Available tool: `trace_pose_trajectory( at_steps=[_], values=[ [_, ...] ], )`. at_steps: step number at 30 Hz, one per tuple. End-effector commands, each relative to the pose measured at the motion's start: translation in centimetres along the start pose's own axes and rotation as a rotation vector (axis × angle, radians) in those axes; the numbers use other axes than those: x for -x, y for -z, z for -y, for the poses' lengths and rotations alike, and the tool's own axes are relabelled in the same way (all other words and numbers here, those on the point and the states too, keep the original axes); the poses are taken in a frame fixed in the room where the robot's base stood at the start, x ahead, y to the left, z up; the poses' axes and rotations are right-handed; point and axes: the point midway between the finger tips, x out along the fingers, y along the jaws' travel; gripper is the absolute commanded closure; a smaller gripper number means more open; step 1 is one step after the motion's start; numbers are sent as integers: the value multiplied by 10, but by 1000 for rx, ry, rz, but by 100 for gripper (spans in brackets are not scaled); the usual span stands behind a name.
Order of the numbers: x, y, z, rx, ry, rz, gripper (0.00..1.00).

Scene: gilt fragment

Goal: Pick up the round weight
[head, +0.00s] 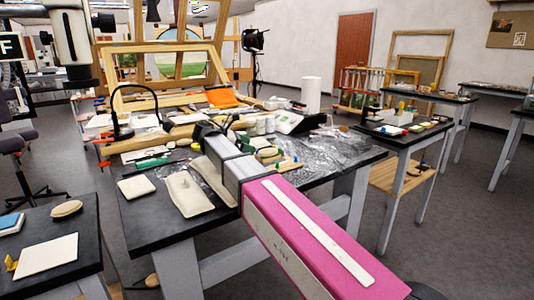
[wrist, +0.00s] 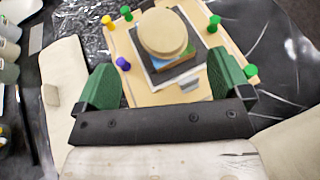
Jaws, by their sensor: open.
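The round weight (wrist: 167,35) is a cream, flat-topped disc in the wrist view. It sits on a small stack of a dark sheet and a coloured block (wrist: 176,63) on a pale wooden board (wrist: 135,80). My gripper (wrist: 165,80) is open, with its green fingers apart at left and right. The weight lies ahead of the fingers, near the middle of the gap, with nothing held. In the head view my arm reaches over the dark workbench; the weight cannot be clearly made out there.
Coloured pins, including a blue one (wrist: 123,63) and a green one (wrist: 213,23), stand around the board's edges. Cream pads (wrist: 68,75) lie nearby. The workbench (head: 150,228) is cluttered, with a black lamp (head: 121,120) and wooden frames behind.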

Motion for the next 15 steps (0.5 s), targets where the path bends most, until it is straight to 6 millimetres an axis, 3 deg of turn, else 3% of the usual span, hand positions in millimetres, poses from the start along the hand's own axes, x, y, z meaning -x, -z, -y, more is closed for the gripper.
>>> trace_pose_trajectory(
  at_steps=[3,11,15],
  values=[
    [-18,0,1,0,1,0,4],
    [-35,1,1,0,0,0,4],
    [-55,1,1,0,2,0,4]
  ],
)
